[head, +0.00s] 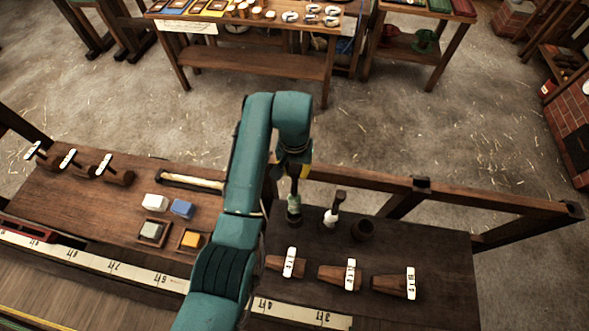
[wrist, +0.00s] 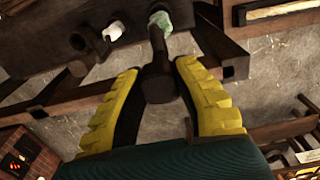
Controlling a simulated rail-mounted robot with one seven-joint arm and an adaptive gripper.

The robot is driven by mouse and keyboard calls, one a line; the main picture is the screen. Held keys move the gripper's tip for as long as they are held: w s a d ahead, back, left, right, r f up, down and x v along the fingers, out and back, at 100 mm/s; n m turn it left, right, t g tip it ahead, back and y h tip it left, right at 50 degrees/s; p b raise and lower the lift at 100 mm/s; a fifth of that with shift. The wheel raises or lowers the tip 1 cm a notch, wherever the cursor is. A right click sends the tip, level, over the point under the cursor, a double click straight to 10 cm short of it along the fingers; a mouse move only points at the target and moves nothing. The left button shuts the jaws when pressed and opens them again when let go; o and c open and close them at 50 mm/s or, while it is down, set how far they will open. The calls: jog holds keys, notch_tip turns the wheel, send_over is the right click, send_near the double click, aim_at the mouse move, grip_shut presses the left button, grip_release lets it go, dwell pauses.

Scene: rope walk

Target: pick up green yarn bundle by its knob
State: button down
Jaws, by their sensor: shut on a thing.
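The green yarn bundle (head: 294,208) is at the left of the dark table top in the head view, under my gripper (head: 292,186). In the wrist view its pale green yarn (wrist: 161,19) shows at the far end of a dark brown knob and stem. The knob (wrist: 159,84) lies between the yellow fingers of my gripper (wrist: 158,72), which are shut on it. The bundle hangs roughly upright in the head view. I cannot tell whether its lower end touches the table.
A white yarn bundle (head: 331,217) with a dark knob stands just right of the green one. A dark round cup (head: 362,230) is beyond it. Several labelled wooden cones (head: 340,275) lie in front. A wooden rail (head: 460,195) runs behind the table.

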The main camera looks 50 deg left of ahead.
notch_tip(320, 180, up, 11)
jog(key=p, duration=0.8)
jog(key=shift+f, duration=0.1)
notch_tip(320, 180, up, 14)
jog(key=shift+f, duration=0.25)
